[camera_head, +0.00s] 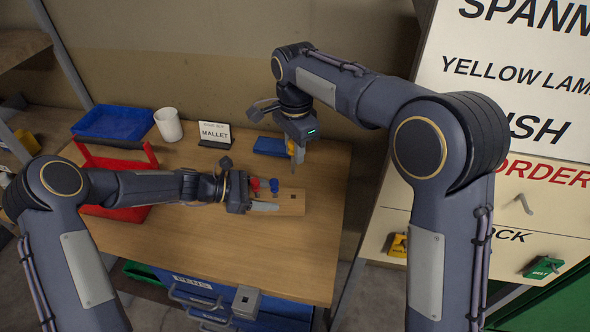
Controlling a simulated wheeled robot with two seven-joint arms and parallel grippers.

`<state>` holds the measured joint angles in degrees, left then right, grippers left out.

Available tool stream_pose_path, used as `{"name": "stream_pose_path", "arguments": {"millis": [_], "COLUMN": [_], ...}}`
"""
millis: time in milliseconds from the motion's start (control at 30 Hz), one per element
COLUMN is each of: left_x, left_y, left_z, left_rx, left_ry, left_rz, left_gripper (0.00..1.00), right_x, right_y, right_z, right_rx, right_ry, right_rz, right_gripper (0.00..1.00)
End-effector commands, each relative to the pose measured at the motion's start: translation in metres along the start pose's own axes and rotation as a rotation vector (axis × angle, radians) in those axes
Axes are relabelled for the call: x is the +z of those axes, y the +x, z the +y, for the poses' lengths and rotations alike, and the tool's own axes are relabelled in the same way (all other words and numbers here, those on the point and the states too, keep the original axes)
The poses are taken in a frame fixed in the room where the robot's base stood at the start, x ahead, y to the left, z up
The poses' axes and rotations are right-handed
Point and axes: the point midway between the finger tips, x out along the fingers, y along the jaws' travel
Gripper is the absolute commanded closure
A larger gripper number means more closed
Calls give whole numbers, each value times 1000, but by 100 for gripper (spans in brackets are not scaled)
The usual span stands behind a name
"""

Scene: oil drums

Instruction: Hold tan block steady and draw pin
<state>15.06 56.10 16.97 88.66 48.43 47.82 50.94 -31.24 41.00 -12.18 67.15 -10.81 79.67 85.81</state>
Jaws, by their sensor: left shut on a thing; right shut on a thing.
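The tan block (291,207) lies flat on the wooden table, with a dark square hole near its right end. My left gripper (264,206) is low at the block's left part and shut on it; its fingers hide that end. A blue peg (274,184) and a red piece (254,184) show at the block's far left side. My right gripper (297,155) points down above the block's far side, shut on a yellow pin (291,146). The pin is small and partly hidden by the fingers, and appears clear of the block.
A red tool carrier (118,163) stands left, partly behind my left arm. A blue tray (112,122), white mug (168,125), MALLET sign (215,134) and blue box (270,146) line the back. The table (240,255) is clear in front; drawers (200,290) lie below its front edge.

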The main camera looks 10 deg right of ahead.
Motion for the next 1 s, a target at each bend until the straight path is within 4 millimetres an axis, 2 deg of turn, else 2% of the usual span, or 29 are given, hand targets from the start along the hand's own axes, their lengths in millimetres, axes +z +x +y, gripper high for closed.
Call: {"name": "stream_pose_path", "arguments": {"millis": [33,233,400,633,667,700,833,1000], "left_x": [-10,-10,-10,-10,-10,-10,-7,-4], "left_y": [1,1,1,1,1,1,1,0], "left_z": [-3,-3,-3,-3,-3,-3,-2,-1], "left_rx": [-4,-4,-4,-4,-4,-3,-2,-1], "left_ry": [-13,-13,-13,-13,-13,-13,-9,-6], "left_rz": [14,14,14,14,14,13,9,6], "left_gripper": [69,69,69,69,37,32,15,15], "right_x": [0,0,0,0,0,0,0,0], "right_y": [-11,-39,-47,-47,-47,-47,-47,-48], "right_z": [-1,-1,0,0,0,0,0,0], "right_rx": [-5,-3,-1,0,0,0,0,0], "right_ry": [0,1,1,1,1,1,1,1], "right_rz": [0,0,-1,-1,-1,-1,-1,-1], "right_gripper": [100,100,100,100,100,100,100,100]}}
